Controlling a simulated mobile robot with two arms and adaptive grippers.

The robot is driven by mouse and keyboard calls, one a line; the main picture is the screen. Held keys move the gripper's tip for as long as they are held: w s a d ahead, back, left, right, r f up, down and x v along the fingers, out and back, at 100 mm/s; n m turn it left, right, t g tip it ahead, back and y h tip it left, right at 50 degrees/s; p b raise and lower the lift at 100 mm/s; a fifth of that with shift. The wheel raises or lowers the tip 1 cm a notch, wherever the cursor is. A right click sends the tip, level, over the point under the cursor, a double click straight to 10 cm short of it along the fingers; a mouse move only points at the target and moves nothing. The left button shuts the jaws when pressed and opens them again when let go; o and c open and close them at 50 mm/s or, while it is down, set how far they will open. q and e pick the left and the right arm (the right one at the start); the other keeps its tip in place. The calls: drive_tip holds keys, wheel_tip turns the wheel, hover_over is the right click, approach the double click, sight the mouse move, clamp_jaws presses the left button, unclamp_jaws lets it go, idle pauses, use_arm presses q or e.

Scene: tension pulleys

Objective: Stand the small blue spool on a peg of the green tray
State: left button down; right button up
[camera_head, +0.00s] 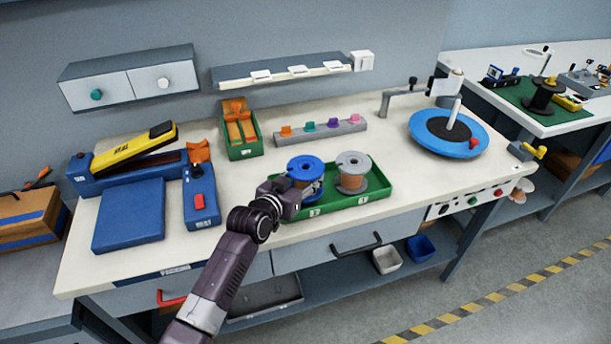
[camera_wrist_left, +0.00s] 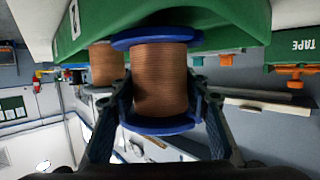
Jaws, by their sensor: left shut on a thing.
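The small blue spool (camera_head: 305,168) has blue flanges and a copper-coloured winding. It is at the left side of the green tray (camera_head: 352,203) in the head view. My left gripper (camera_head: 311,190) is shut on it from the front. In the left wrist view the two fingers of the left gripper (camera_wrist_left: 160,112) flank the spool (camera_wrist_left: 160,78), its far flange close to the green tray (camera_wrist_left: 225,42). Whether the spool rests on a peg is hidden. A grey-flanged copper spool (camera_head: 352,173) stands upright on the tray's right side. My right gripper is not in view.
A blue turntable (camera_head: 472,144) stands at the right of the bench. A rack with coloured clips (camera_head: 320,130) and a green tape dispenser (camera_head: 240,140) stand behind the tray. A blue machine (camera_head: 128,212) is at left. Clear white bench lies right of the tray.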

use_arm(q)
drive_tip(key=shift+f+b, duration=0.7)
drive_tip(key=shift+f, duration=0.25)
drive_tip(key=shift+s+f, duration=0.15)
drive_tip(key=shift+f, duration=0.3)
drive_tip(key=c, duration=1.3)
unclamp_jaws()
drive_tip(key=shift+o, duration=1.4)
drive_tip(key=shift+r, duration=0.1)
drive_tip(key=shift+f, duration=0.2)
drive_tip(key=v, duration=1.2)
drive_tip(key=shift+r, duration=0.25)
